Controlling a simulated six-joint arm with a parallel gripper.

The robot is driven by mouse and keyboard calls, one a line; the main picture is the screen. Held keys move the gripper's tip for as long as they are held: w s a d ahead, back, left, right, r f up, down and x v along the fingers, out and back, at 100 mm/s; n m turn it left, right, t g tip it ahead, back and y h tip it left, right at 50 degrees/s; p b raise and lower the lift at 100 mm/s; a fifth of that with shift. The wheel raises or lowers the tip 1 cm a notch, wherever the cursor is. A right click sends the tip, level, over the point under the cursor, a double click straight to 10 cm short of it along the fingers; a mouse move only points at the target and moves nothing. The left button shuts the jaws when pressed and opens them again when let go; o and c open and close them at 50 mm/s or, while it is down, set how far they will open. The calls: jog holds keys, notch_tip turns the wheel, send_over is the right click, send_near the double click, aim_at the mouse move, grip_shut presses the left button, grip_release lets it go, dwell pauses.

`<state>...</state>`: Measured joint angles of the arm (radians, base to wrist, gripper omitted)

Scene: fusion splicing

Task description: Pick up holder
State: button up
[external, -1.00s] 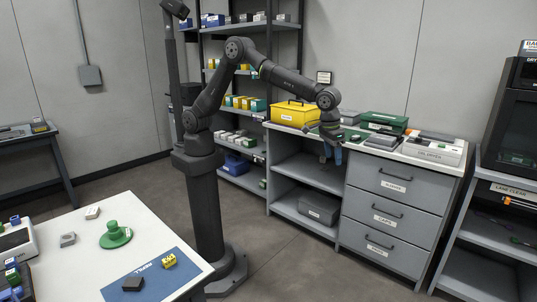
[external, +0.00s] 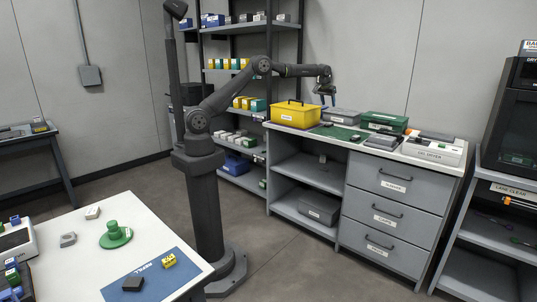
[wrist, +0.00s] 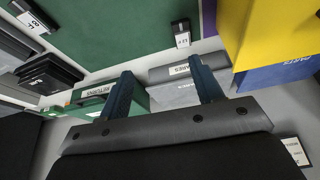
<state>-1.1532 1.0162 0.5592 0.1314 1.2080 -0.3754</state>
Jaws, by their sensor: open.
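My gripper (external: 328,98) is raised above the back of the cabinet top, well clear of the things there. In the wrist view its two dark blue fingers (wrist: 163,76) are spread apart with nothing between them. A small dark block with a white label (wrist: 182,34) lies on the green mat (wrist: 110,25). A black stepped piece (wrist: 48,73) and a dark labelled piece (wrist: 33,17) lie at the left of that view. I cannot tell which of these is the holder. In the external view the mat (external: 332,132) shows small and its pieces are hard to make out.
A yellow box (external: 294,113), a grey box (external: 341,115) and a green box (external: 384,122) stand along the cabinet top. A light grey device (external: 432,152) sits at the right end. The wall is close behind. The air above the mat is free.

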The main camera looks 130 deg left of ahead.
jog(key=s+a, duration=0.2)
jog(key=s, duration=0.2)
send_near(327, 125)
jog(key=shift+w+a+f, duration=0.15)
jog(key=shift+a+f, duration=0.45)
jog(key=shift+a, duration=0.15)
jog(key=shift+a+f, duration=0.25)
jog(key=shift+f, duration=0.45)
jog(key=x, duration=0.3)
jog(key=shift+d+f, duration=0.2)
jog(key=shift+f, duration=0.3)
jog(key=shift+a+f, duration=0.25)
jog(key=shift+f, duration=0.3)
jog(key=c, duration=1.1)
jog(key=shift+r, duration=0.1)
